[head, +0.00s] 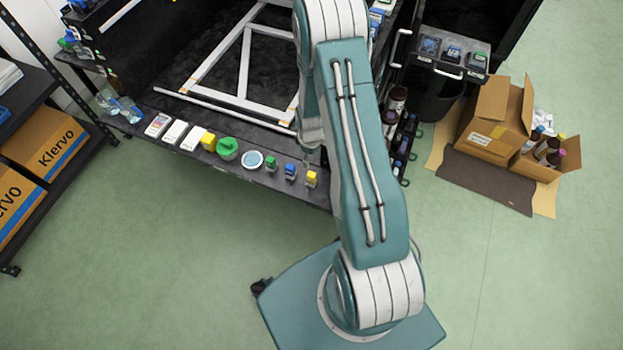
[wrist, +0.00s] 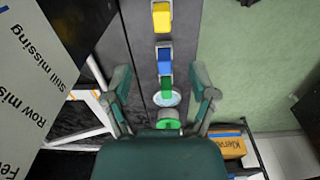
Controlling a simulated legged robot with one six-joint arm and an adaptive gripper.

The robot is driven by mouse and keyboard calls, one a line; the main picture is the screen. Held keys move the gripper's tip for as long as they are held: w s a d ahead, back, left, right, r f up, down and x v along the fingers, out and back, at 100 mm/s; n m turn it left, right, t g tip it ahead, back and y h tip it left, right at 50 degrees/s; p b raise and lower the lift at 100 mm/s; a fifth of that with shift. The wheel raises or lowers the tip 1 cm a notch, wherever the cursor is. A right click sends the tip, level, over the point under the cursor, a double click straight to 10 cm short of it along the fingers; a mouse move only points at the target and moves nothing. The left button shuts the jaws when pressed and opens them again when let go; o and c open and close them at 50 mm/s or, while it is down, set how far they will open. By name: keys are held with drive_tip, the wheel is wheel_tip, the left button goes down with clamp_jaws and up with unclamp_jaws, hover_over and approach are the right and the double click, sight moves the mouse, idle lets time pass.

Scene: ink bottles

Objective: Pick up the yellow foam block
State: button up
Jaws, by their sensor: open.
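A small yellow block (head: 208,141), which looks like the foam block, lies on the dark shelf edge (head: 140,122) in the head view, between a white card and a green round container. I cannot make it out in the wrist view.
A white frame (head: 243,65) lies behind the row. Cardboard boxes (head: 495,118) are at right. Open floor lies in front.

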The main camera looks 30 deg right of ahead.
sight(311, 174)
drive_tip(key=shift+s+f, duration=0.15)
drive_tip(key=shift+f, duration=0.45)
drive_tip(key=shift+s+f, duration=0.15)
drive_tip(key=shift+f, duration=0.45)
drive_tip(key=f, duration=0.5)
drive_tip(key=shift+d+f, duration=0.15)
drive_tip(key=shift+d, duration=0.1)
drive_tip(key=shift+w+a+f, duration=0.1)
drive_tip(key=shift+f, duration=1.25)
drive_tip(key=shift+w+a+f, duration=0.1)
drive_tip(key=shift+f, duration=1.2)
clamp_jaws()
